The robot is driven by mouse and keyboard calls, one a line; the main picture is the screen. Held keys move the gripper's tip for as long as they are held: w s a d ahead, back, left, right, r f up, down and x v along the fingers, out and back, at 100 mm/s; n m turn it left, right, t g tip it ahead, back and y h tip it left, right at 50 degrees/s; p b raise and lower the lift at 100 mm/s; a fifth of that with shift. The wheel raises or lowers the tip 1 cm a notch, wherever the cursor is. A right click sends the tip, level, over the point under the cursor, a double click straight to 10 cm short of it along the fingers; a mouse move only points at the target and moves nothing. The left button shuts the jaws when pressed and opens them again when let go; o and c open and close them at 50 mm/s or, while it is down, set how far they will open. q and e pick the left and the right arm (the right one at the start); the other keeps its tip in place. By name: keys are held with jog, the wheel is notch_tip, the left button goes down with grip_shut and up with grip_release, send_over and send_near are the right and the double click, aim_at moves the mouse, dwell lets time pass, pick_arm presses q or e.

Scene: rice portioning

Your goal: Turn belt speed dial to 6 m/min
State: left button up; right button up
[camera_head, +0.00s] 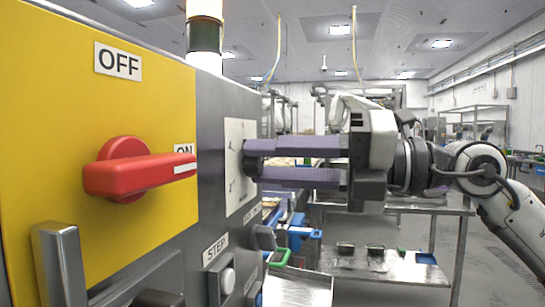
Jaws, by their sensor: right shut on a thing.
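The belt speed dial (247,162) is a dark knob on a white scale plate (234,133) on the grey face of the control cabinet. My right gripper (257,162) comes in from the right, with its two purple fingers pointing left at the plate. Its fingertips are closed on the dial, one above and one below. The fingers hide part of the dial, and the scale's numbers and the pointer are too small and oblique to read. My left gripper is not in view.
A red rotary switch (140,172) sticks out of the yellow panel (60,120) at left, its handle towards ON. A metal handle (62,262) and a STEP button (227,281) are below. A steel table (390,270) stands behind my right arm.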

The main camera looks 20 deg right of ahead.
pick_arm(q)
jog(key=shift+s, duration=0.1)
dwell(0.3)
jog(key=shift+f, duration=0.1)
pick_arm(e)
jog(key=o, duration=1)
jog(key=shift+o, duration=0.2)
pick_arm(q)
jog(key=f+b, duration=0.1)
jog(key=b, duration=0.1)
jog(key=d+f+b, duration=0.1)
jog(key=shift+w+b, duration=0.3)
jog(key=shift+b, duration=0.05)
pick_arm(e)
jog(key=v, duration=1)
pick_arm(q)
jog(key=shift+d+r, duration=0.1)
pick_arm(e)
jog(key=shift+s+d, duration=0.1)
